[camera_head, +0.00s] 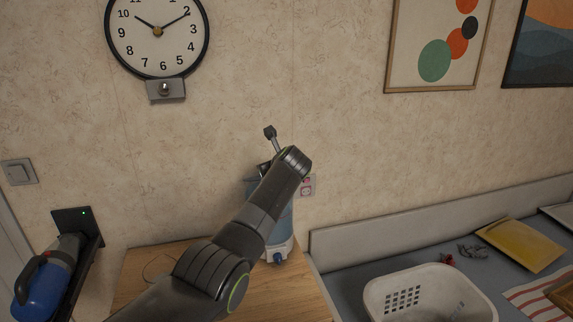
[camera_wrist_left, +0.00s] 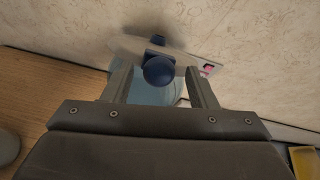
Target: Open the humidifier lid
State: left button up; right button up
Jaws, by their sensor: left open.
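The humidifier (camera_head: 284,226) stands on a wooden table against the wall, with a translucent light-blue tank and a white base with a blue dial. My left arm crosses in front of it in the head view and hides its top. In the left wrist view its pale lid (camera_wrist_left: 185,56) carries a round dark-blue knob (camera_wrist_left: 158,71), and the blue tank (camera_wrist_left: 150,94) shows below. My left gripper (camera_wrist_left: 157,69) is open, with one finger on each side of the knob. I cannot tell whether the fingers touch it. The lid appears to sit on the tank. My right gripper is not in view.
The wooden table (camera_head: 150,262) has free room left of the humidifier. A blue handheld vacuum (camera_head: 45,283) hangs at left.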

pick_arm(q)
jog(key=b+v, duration=0.3)
jog(key=v, duration=1.2)
jog(key=shift+s+r, duration=0.3)
